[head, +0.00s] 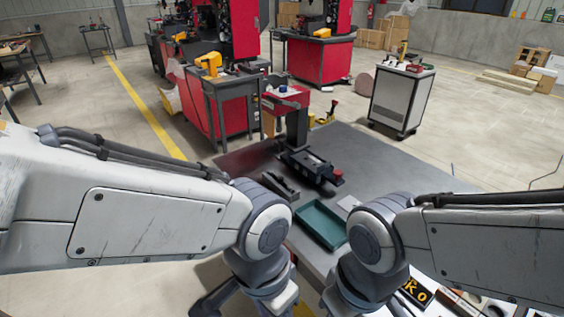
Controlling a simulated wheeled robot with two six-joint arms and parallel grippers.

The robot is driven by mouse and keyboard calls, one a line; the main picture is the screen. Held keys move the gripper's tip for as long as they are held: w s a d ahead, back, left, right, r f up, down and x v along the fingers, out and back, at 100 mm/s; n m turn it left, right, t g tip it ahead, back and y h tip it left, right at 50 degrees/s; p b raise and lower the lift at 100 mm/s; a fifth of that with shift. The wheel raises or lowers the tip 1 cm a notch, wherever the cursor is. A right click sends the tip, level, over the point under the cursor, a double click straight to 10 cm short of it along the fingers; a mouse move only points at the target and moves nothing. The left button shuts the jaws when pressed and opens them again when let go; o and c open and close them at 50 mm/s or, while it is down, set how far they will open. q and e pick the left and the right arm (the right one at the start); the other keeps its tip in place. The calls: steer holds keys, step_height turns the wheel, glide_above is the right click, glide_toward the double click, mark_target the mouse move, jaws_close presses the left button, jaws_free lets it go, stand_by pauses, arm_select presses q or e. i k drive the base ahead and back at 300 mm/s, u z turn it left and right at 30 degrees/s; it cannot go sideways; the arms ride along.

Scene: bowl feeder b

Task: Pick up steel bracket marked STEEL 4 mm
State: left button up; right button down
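I cannot make out a steel bracket marked STEEL 4 mm in the head view. A green tray (305,237) lies on the grey table (385,160) between my two arms, and its visible floor looks empty. A small pale card (348,202) lies beside the tray's far right corner. Both my arms reach in from the sides and bend downward at the front of the table. Their lower ends leave the bottom of the picture, so neither gripper shows clearly. My arms hide much of the table's near part.
A black machine (312,168) with a red end stands on the table behind the tray, with a dark block (279,186) left of it. A black sign with yellow letters (415,291) is at lower right. The table's far right is clear. A white cabinet (401,97) stands beyond.

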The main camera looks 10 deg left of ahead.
mark_target(320, 167)
steer(key=k, duration=1.15)
steer(key=u, duration=0.6)
steer(key=i, duration=0.4)
steer(key=u, duration=0.85)
steer(key=i, duration=2.6)
steer(key=z, duration=1.1)
steer(key=i, duration=0.7)
steer(key=z, duration=1.15)
steer(key=i, duration=0.25)
steer(key=z, duration=0.2)
